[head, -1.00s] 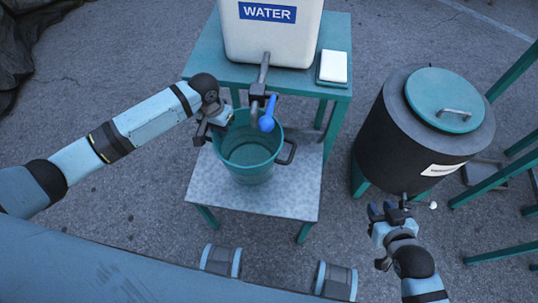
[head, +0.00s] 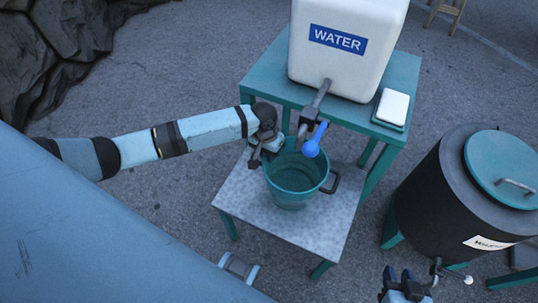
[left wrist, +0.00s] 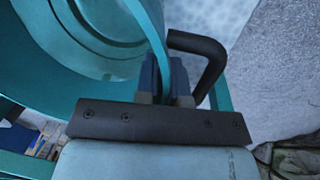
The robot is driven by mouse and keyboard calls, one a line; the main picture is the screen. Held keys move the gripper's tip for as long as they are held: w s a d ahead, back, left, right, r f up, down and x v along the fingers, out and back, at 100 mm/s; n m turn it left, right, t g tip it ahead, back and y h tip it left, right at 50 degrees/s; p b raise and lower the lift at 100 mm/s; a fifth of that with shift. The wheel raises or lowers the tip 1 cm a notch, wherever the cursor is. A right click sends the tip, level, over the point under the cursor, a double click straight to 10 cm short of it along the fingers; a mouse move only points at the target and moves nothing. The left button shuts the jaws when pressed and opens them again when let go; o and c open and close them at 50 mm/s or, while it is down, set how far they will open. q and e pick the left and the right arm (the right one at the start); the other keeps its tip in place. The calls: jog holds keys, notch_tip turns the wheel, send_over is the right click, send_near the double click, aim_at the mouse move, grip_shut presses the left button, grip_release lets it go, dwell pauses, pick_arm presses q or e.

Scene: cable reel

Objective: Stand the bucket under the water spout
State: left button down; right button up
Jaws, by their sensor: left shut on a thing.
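The teal bucket (head: 291,203) stands upright on a low grey-topped stand (head: 245,200). A dark side handle (head: 331,183) shows on its right. The grey water spout (head: 319,98) with its blue lever (head: 314,142) comes from the white WATER tank (head: 347,45); in the head view its lower end overlaps the bucket's back rim. My left gripper (head: 268,152) is at the bucket's back left. In the left wrist view it is shut on the bucket's rim (left wrist: 150,45), beside another dark handle (left wrist: 212,60). My right gripper (head: 405,278) is at the bottom edge, partly cut off, away from the bucket.
The tank stands on a teal table (head: 270,83) with a small white box (head: 392,107) at its right. A black barrel (head: 445,205) with a teal lid (head: 503,165) stands at the right. Dark rocks (head: 75,45) lie at the far left. Open ground lies between.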

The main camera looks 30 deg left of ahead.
pick_arm(q)
jog(key=shift+f, duration=0.1)
pick_arm(e)
jog(key=shift+r, duration=0.1)
pick_arm(q)
jog(key=c, duration=1.2)
grip_release()
jog(key=r, duration=0.4)
jog(key=a+r+p, duration=0.1)
jog(key=r, duration=0.3)
jog(key=r+p, duration=0.1)
jog(key=r, duration=0.3)
jog(key=shift+w+a, duration=0.15)
pick_arm(e)
jog(key=shift+d+r, duration=0.1)
jog(key=shift+r, duration=0.3)
